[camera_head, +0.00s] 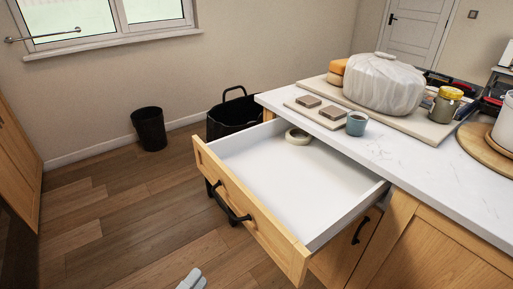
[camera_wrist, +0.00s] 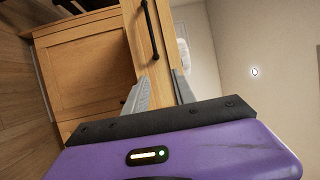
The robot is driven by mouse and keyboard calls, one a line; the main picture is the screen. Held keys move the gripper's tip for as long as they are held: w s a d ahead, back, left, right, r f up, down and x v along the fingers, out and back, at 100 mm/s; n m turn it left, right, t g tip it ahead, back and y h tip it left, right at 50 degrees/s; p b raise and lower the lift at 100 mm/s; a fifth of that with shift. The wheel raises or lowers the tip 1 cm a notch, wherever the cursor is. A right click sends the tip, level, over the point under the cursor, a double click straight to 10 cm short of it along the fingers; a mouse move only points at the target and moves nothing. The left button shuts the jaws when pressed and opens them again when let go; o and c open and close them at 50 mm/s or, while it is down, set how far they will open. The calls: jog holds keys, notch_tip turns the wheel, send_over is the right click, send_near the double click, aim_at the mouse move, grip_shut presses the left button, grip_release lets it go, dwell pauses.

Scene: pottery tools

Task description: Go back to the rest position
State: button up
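My gripper (camera_head: 190,279) shows only as grey fingertips at the bottom edge of the head view, apart from the drawer and out over the floor. In the wrist view my gripper (camera_wrist: 159,80) has its two grey fingers spread with nothing held between them. A wooden drawer (camera_head: 250,217) with a white inside stands pulled out from the counter. Its black handle (camera_head: 229,202) is free of my fingers. In the wrist view the drawer front (camera_wrist: 163,50) and the handle (camera_wrist: 151,30) lie beyond the fingertips. A cream ring-shaped roll (camera_head: 298,136) lies at the drawer's back.
The white counter (camera_head: 430,162) carries a plastic-wrapped lump (camera_head: 383,83), a blue cup (camera_head: 357,123), a jar (camera_head: 445,104) and two brown blocks. A black bin (camera_head: 150,128) and a black bucket (camera_head: 235,115) stand beyond the drawer. The wooden floor (camera_head: 130,220) at left is clear.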

jog(key=w+a+r+n+t+y, duration=0.1)
jog(key=a+r+n+t+y, duration=0.25)
jog(key=a+r, duration=0.3)
jog(key=s+d+r+n+t+y, duration=0.1)
jog(key=d+r+n+t+y, duration=0.45)
jog(key=n+y, duration=0.3)
jog(key=s+d+f+n+g+h+p, duration=0.1)
jog(key=s+d+n+g+p, duration=0.2)
jog(key=s+d, duration=1)
jog(key=s+d+f+n+g+h+p, duration=0.1)
jog(key=s+d+n+g, duration=0.6)
jog(key=s+d, duration=0.7)
jog(key=d+n+p, duration=0.1)
jog(key=d, duration=0.6)
jog(key=shift+d+f+n+g+p, duration=0.2)
jog(key=shift+f+n+g+p, duration=0.1)
jog(key=shift+n+p, duration=0.1)
